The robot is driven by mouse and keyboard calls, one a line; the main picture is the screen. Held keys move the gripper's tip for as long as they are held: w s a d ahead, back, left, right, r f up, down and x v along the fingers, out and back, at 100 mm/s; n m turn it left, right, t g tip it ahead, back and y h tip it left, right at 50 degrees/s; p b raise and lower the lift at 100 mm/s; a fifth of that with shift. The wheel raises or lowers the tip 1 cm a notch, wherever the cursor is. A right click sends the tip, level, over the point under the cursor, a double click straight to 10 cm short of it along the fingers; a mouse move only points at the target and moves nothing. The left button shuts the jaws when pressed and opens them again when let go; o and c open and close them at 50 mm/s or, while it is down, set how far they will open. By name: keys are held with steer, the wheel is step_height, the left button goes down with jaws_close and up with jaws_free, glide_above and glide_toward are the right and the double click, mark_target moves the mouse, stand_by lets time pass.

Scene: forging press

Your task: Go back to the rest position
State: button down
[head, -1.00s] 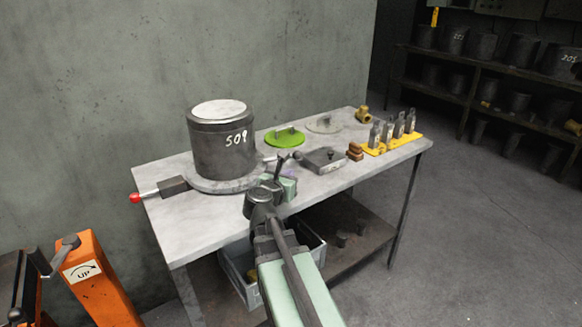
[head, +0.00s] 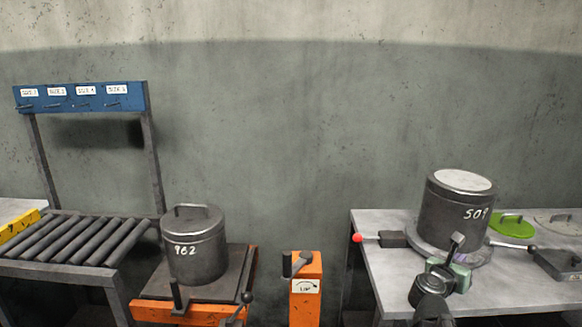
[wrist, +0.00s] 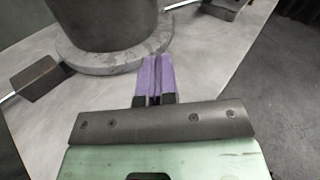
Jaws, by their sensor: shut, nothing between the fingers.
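My gripper (wrist: 155,78) is shut and empty, its two purple fingers together in the wrist view. It hangs over the grey bench (head: 391,278), just in front of the round plate (wrist: 72,57) under the dark cylinder marked 509. I cannot tell whether the fingertips touch anything. In the head view my arm comes up from the lower right and its links hide most of the gripper. The dark cylinder marked 509 (head: 450,208) stands upright with a pale top. No rest position is marked in view.
A clamp with a red-tipped handle (head: 358,238) sits left of the cylinder. Green (head: 511,223) and grey lids lie behind. An orange lever post (head: 306,290), a lidded pot marked 962 (head: 194,250) on an orange lift, and a roller rack (head: 60,240) stand to the left.

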steer(key=w+a+r+n+t+y, duration=0.2)
steer(key=w+a+n+t+y, duration=0.55)
steer(key=a+n, duration=0.55)
steer(key=s+a+f+n+g+y, duration=0.1)
steer(key=a+f+n+g+y, duration=0.1)
steer(key=a+f+n+y, duration=0.5)
steer(key=s+a+f+n+g+y, duration=0.1)
steer(key=a+n+g+y, duration=0.15)
steer(key=a+n, duration=0.6)
steer(key=s+f+n+g+h, duration=0.2)
steer(key=s+f+n+g, duration=0.85)
steer(key=s+n, duration=0.45)
step_height(320, 180, up, 12)
steer(key=s+n+g+h+p, duration=0.1)
steer(key=g+p, duration=0.1)
steer(key=p, duration=1)
steer(key=shift+d+r+n, duration=0.2)
steer(key=shift+n, duration=0.15)
